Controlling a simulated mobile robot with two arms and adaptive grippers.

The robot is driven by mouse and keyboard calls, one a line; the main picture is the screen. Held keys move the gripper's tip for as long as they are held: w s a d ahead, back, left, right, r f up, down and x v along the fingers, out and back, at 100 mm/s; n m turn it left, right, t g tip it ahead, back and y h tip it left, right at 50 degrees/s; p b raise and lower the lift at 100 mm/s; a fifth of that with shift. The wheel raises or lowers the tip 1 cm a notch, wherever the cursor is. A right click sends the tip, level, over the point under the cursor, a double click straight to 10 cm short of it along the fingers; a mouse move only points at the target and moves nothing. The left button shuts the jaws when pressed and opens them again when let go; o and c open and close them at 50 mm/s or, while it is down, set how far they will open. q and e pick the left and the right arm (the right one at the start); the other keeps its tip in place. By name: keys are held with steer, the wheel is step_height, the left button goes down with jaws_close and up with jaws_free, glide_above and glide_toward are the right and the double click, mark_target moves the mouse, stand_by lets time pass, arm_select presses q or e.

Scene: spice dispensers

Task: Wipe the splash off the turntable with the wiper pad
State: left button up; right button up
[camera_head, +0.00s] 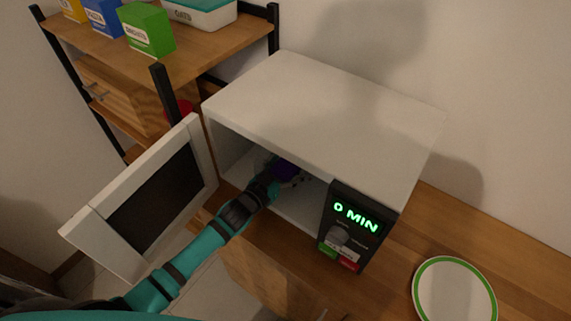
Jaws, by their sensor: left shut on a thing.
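A white microwave (325,110) stands on a wooden counter with its door (150,200) swung open to the left. My left arm reaches through the opening, and my left gripper (283,172) is inside the cavity, shut on a dark purple thing that looks like the wiper pad (287,170). The pad is low in the cavity, but I cannot tell whether it touches the turntable. The turntable is mostly hidden by shadow and my arm. Small dark spots show just right of the gripper; I cannot tell whether they are the splash. My right gripper is not in view.
The microwave's control panel (347,228) reads 0 MIN, right of the opening. A green-rimmed plate (454,290) lies on the counter at the lower right. A wooden shelf (215,48) at the upper left holds coloured boxes, including a green box (147,30), and a teal-lidded container (200,12).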

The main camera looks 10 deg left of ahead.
mark_target(280, 174)
arm_select(q)
steer(key=shift+w+d+r+p, duration=0.2)
steer(key=shift+r+p, duration=0.1)
steer(key=shift+r, duration=0.4)
steer(key=shift+f+p+v, duration=0.2)
steer(key=shift+p+v, duration=0.25)
steer(key=shift+v, duration=0.35)
steer(key=shift+f+p+v, duration=0.15)
steer(key=shift+p+v, duration=0.3)
steer(key=shift+v, duration=0.3)
steer(key=shift+s+a+f, duration=0.1)
steer(key=shift+s+a, duration=0.2)
steer(key=shift+s, duration=0.3)
steer(key=shift+f, duration=0.1)
step_height(280, 174, up, 6)
steer(key=p, duration=0.6)
